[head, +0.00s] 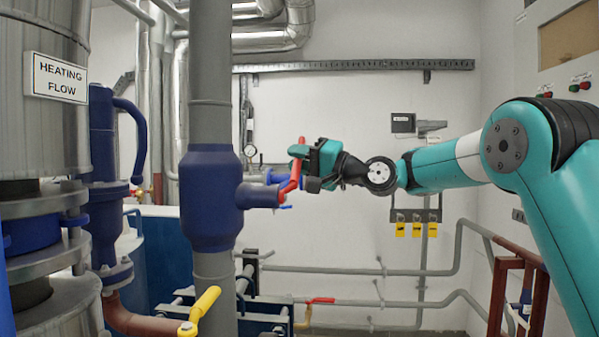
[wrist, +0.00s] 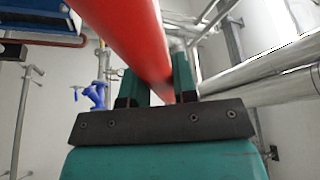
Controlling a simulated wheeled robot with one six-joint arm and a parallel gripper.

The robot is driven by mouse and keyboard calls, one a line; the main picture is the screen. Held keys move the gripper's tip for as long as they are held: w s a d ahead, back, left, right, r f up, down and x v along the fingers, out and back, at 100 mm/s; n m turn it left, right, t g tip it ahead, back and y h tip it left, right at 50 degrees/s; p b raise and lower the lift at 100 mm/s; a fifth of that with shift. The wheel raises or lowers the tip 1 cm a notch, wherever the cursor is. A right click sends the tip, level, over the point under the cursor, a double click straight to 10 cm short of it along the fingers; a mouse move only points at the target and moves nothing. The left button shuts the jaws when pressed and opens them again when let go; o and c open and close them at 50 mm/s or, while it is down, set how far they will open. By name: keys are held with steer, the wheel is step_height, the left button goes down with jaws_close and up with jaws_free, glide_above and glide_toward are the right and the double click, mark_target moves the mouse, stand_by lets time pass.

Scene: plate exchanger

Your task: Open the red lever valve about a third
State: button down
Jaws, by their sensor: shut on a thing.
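The red lever (head: 296,168) belongs to a blue valve body (head: 210,198) on a vertical grey pipe in the middle of the head view. The lever rises from the valve's right side, tilted slightly to the right at its top end. My gripper (head: 305,158) is at the lever's upper part, with its fingers around it. In the wrist view the lever (wrist: 125,35) runs diagonally down between the two fingers of my gripper (wrist: 165,90), which is shut on it. The exact contact on the lever is partly hidden by the fingers.
A yellow lever (head: 205,305) is lower on the same pipe. Another red lever (head: 320,300) sits on a low wall pipe. A red-brown frame (head: 500,295) is at right.

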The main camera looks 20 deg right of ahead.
steer(key=shift+r, duration=0.2)
steer(key=c, duration=0.9)
jaws_free()
steer(key=shift+f, duration=0.1)
steer(key=shift+s, duration=0.1)
steer(key=shift+s+d+f, duration=0.15)
steer(key=shift+s+d, duration=0.05)
steer(key=shift+d, duration=0.05)
steer(key=b+v, duration=1.3)
steer(key=v, duration=0.3)
steer(key=shift+s+d, duration=0.25)
steer(key=shift+s, duration=0.05)
